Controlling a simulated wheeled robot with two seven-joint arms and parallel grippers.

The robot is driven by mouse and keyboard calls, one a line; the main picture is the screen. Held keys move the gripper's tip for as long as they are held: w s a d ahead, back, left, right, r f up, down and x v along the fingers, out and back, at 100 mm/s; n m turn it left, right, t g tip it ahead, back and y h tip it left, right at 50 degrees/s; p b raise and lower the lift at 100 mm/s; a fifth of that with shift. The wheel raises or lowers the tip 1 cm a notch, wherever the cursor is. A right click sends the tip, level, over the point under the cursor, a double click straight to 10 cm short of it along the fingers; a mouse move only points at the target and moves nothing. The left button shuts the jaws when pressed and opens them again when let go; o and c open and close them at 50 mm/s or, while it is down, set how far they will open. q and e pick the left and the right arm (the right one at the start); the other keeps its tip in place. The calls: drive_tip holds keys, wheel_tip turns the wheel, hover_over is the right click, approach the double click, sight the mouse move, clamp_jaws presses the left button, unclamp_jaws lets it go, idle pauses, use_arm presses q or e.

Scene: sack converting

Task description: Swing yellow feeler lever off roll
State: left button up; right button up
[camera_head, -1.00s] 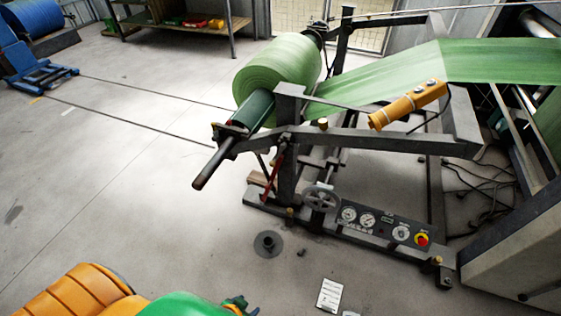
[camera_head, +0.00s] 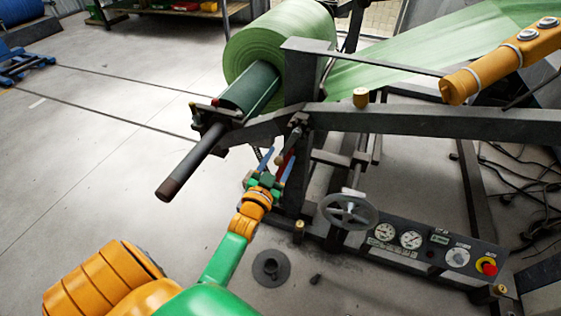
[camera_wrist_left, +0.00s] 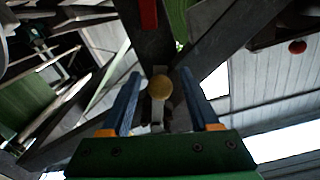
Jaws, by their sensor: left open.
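The green roll (camera_head: 280,45) sits on its shaft in the dark steel unwind frame. I cannot make out a yellow lever lying on the roll in the head view. My left gripper (camera_head: 277,160) is open, its blue fingers pointing up beside the frame's upright, below the roll's shaft and close to a red lever (camera_head: 286,160). In the left wrist view, a round dull-yellow knob (camera_wrist_left: 160,88) on a grey stem shows between the open fingers (camera_wrist_left: 160,76); whether it belongs to the feeler lever, and how near it is, I cannot tell. My right gripper is out of view.
The shaft end (camera_head: 190,165) sticks out toward me, above and left of the gripper. A grey handwheel (camera_head: 349,209) and gauge panel (camera_head: 430,245) stand at right. An orange control pendant (camera_head: 505,60) hangs upper right.

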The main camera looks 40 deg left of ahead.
use_arm(q)
clamp_jaws()
idle(1.4)
